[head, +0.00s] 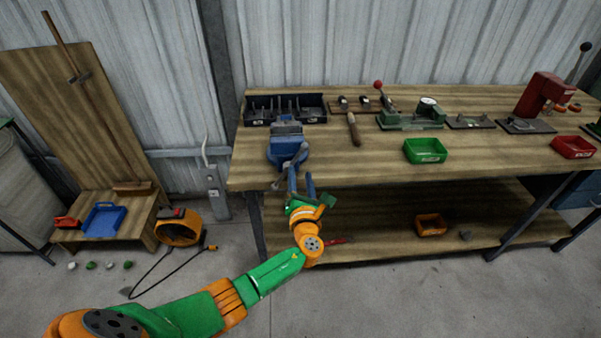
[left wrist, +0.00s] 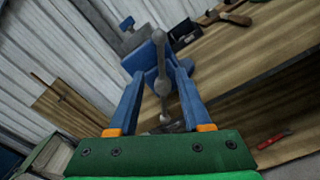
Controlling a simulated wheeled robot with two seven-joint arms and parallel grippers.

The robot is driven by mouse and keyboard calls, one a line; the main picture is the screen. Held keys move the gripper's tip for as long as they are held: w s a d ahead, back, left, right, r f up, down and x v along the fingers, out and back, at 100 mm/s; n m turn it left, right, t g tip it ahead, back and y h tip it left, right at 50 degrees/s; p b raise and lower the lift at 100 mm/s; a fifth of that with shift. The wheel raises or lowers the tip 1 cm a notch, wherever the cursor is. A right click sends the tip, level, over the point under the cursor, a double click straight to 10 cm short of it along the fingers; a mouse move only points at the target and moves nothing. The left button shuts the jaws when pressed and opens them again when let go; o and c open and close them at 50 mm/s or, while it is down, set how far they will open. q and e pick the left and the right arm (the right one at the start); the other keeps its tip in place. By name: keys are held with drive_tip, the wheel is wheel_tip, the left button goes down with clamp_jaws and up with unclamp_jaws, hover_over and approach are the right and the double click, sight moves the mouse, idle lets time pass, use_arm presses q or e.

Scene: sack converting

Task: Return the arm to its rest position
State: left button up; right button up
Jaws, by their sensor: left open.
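My left arm (head: 275,272), green and orange, reaches in from the lower left in the head view. Its gripper (head: 301,180) is at the front edge of the workbench (head: 380,180), just below the blue vise (head: 287,147). In the left wrist view the two blue fingers of the left gripper (left wrist: 160,100) stand apart with nothing held between them. The vise (left wrist: 150,55) and its grey handle (left wrist: 162,84) show beyond and between the fingers; I cannot tell whether they touch. My right gripper is not in view.
A green bin (head: 425,150), a red bin (head: 573,147) and a black tray (head: 285,108) stand on the bench. An orange bin (head: 431,225) and a red-handled tool (head: 337,240) lie on the lower shelf.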

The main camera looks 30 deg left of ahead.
use_arm(q)
drive_tip(key=shift+w+f, duration=0.1)
drive_tip(key=s+d+f+n+g+h, duration=0.1)
drive_tip(key=s+f+n+g+h, duration=0.35)
drive_tip(key=s+f, duration=0.75)
drive_tip(key=s+d+f+n+g+h, duration=0.1)
drive_tip(key=s+f+n+g, duration=0.6)
drive_tip(key=f, duration=0.9)
drive_tip(key=s+d+f+n+g+h, duration=0.1)
drive_tip(key=s+f+n, duration=0.3)
drive_tip(key=s+n, duration=0.7)
drive_tip(key=s+d+f+n+g+h, duration=0.1)
drive_tip(key=s+d+f+n+h, duration=0.2)
drive_tip(key=s+n, duration=0.7)
drive_tip(key=s+f, duration=0.2)
drive_tip(key=s, duration=0.4)
drive_tip(key=shift+d+f+n+g, duration=0.15)
drive_tip(key=shift+d+n+g, duration=0.05)
drive_tip(key=shift+n+g, duration=0.15)
